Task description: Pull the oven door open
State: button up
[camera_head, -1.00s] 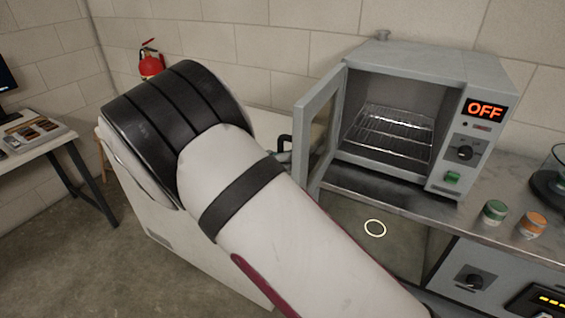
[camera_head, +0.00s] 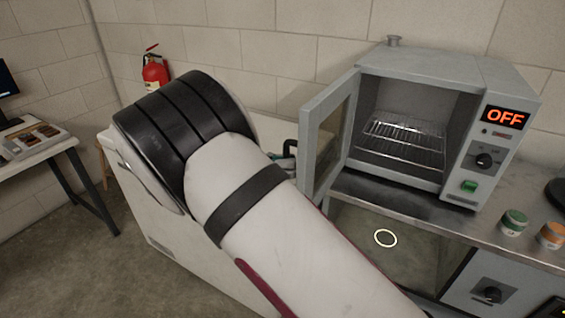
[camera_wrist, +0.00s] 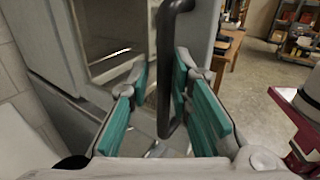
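The grey oven (camera_head: 425,68) stands on the counter, its display reading OFF. Its door (camera_head: 318,150) is swung wide open to the left, showing the wire racks (camera_head: 400,140) inside. The black door handle (camera_head: 290,150) shows just beyond my arm. In the wrist view the dark handle bar (camera_wrist: 166,75) runs between the teal finger pads of my gripper (camera_wrist: 160,88). The pads stand apart with gaps beside the bar, so my gripper looks open around it. In the head view my arm mostly hides my gripper.
A green-lidded jar (camera_head: 513,222) and an orange-lidded jar (camera_head: 550,236) stand on the counter (camera_head: 440,218) right of the oven. A fire extinguisher (camera_head: 155,72) hangs on the back wall. A white table (camera_head: 40,150) stands at the left, with open floor before it.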

jog(key=a, duration=1.2)
jog(key=shift+s, duration=0.4)
dwell(0.4)
